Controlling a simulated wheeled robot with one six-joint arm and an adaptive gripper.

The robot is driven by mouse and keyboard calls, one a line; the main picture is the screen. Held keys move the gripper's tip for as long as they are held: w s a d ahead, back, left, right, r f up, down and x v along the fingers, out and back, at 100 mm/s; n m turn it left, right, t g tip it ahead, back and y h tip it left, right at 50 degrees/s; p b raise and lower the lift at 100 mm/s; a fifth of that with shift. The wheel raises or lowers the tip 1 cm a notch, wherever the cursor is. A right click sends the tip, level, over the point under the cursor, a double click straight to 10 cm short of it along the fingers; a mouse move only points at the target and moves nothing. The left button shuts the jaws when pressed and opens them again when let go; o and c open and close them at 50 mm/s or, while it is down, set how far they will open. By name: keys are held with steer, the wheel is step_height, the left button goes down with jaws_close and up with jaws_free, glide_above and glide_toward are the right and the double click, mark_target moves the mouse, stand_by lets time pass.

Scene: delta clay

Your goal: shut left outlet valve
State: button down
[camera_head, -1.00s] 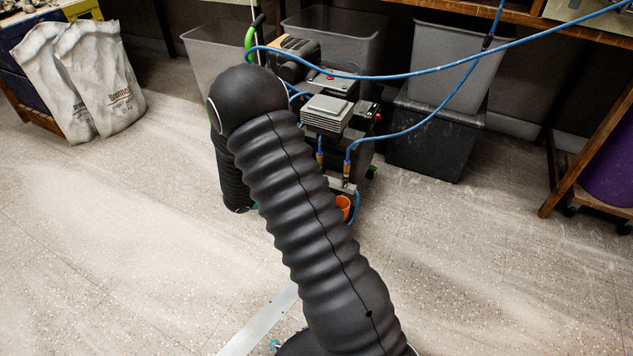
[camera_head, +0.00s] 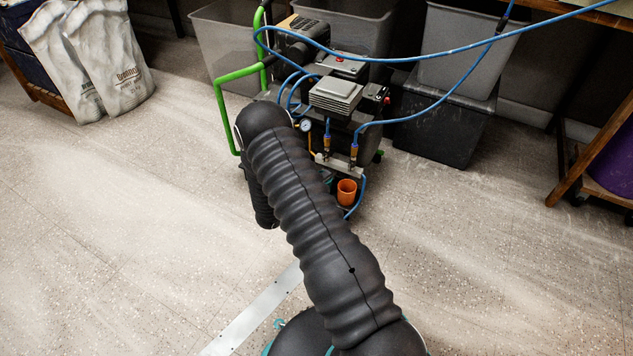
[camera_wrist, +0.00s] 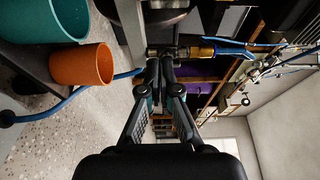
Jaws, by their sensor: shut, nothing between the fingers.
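The compressor (camera_head: 335,100) has two outlets side by side on its front, each with a brass-coloured fitting and a blue hose. The left outlet fitting (camera_head: 327,142) shows just right of my arm; its valve handle is not clear. The right outlet fitting (camera_head: 354,152) stands beside it. In the wrist view, turned on its side, my gripper (camera_wrist: 167,68) is shut, with its tips just below a metal outlet fitting (camera_wrist: 200,52). I cannot tell which outlet this is, or whether the tips touch it. My arm hides the gripper in the head view.
An orange cup (camera_head: 346,192) hangs low on the compressor's front; a teal cup (camera_wrist: 64,25) shows beside it in the wrist view. A green handle (camera_head: 220,105) rises at left. Blue hoses (camera_head: 425,108) cross to the right. Grey bins (camera_head: 460,45) stand behind. Floor in front is open.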

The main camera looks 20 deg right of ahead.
mark_target(324, 157)
steer(key=shift+w+d+b, duration=0.15)
steer(key=shift+w+d, duration=0.2)
steer(key=shift+w, duration=0.45)
steer(key=shift+w+d+b, duration=0.15)
steer(key=shift+w+d, duration=0.15)
steer(key=shift+w, duration=0.45)
steer(key=shift+w+d+b, duration=0.15)
steer(key=shift+w+d, duration=0.2)
steer(key=shift+w, duration=0.45)
